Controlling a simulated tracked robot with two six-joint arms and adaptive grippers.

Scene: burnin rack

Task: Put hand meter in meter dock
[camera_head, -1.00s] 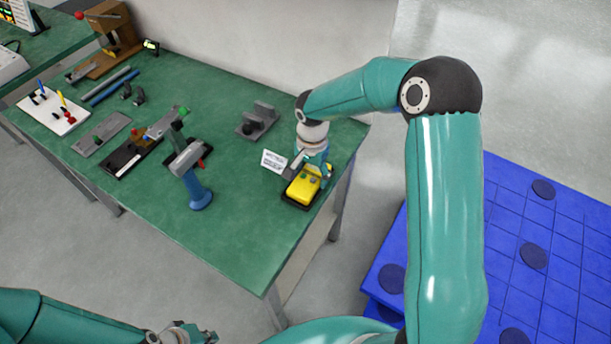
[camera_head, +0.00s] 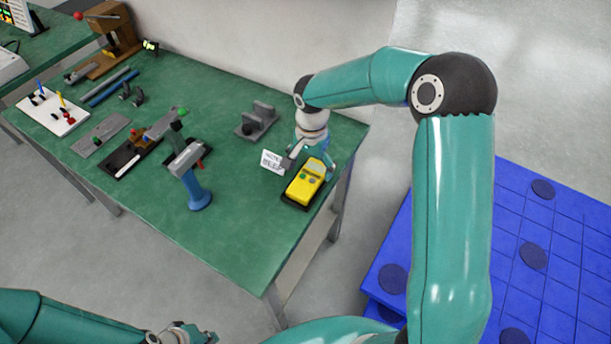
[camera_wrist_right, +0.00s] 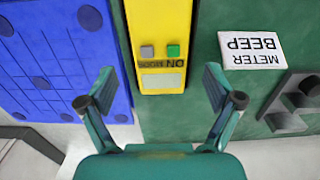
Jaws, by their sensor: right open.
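The yellow hand meter (camera_head: 302,184) lies on a dark base, the meter dock (camera_head: 287,202), near the table's right edge. Its grey and green buttons and pale screen show. The dock is mostly hidden under the meter. My left gripper (camera_head: 185,334) is at the bottom edge, away from the table, its fingers unclear.
A white card (camera_head: 272,161) reading METER BEEP stands left of the meter. A grey bracket (camera_head: 257,122) is behind it. A blue-handled tool (camera_head: 197,190) stands further left, with several fixtures beyond. The green table's front middle (camera_head: 235,235) is clear. A blue pallet (camera_head: 560,240) is right.

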